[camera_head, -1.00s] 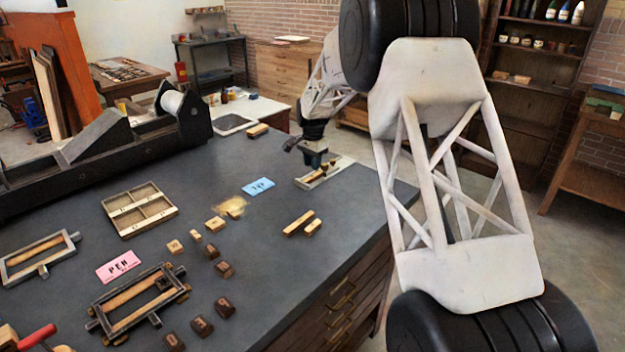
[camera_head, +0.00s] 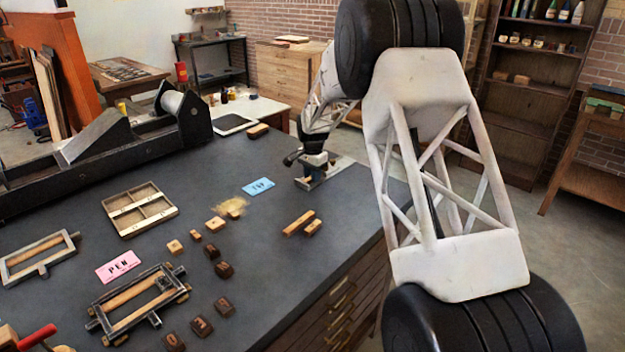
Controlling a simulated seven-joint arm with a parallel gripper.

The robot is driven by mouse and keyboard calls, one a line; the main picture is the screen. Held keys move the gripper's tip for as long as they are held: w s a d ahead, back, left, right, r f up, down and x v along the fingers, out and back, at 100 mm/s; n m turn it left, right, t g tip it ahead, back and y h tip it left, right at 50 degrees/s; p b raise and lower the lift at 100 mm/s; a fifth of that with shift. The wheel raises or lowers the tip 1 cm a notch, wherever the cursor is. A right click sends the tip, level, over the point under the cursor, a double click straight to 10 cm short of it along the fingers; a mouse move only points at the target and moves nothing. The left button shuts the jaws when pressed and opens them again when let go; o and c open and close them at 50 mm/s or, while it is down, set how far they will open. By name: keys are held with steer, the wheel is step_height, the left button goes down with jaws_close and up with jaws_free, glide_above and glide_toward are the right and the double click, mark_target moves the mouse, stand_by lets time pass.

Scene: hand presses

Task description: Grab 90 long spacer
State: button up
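A long light wooden bar (camera_head: 298,222) lies flat on the dark bench top, right of the middle. A shorter wooden piece (camera_head: 313,227) lies close beside its right end. No size marking is readable on either, so I cannot tell which piece is the 90 long spacer. My gripper (camera_head: 306,183) is low over a small metal tray (camera_head: 342,164) near the bench's far right edge, beyond the long bar and apart from it. The gripper hides much of the tray. Its fingers are too small and dark to tell if they are open or hold anything.
A blue card (camera_head: 258,186) lies left of my gripper. Several light and dark blocks (camera_head: 224,270), a pink card (camera_head: 118,266), a compartment tray (camera_head: 140,209) and two metal frames (camera_head: 138,302) lie further left.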

jaws_close()
steer(key=shift+r, duration=0.2)
steer(key=shift+r, duration=0.55)
steer(key=shift+s+d+r, duration=0.1)
steer(key=shift+s+r, duration=0.1)
steer(key=shift+r, duration=0.35)
steer(key=shift+s+r, duration=0.15)
steer(key=shift+r, duration=0.4)
steer(key=s, duration=0.5)
steer(key=s+d+r, duration=0.1)
steer(key=s, duration=0.4)
steer(key=s+d, duration=0.1)
steer(key=s, duration=0.4)
steer(key=shift+r, duration=0.2)
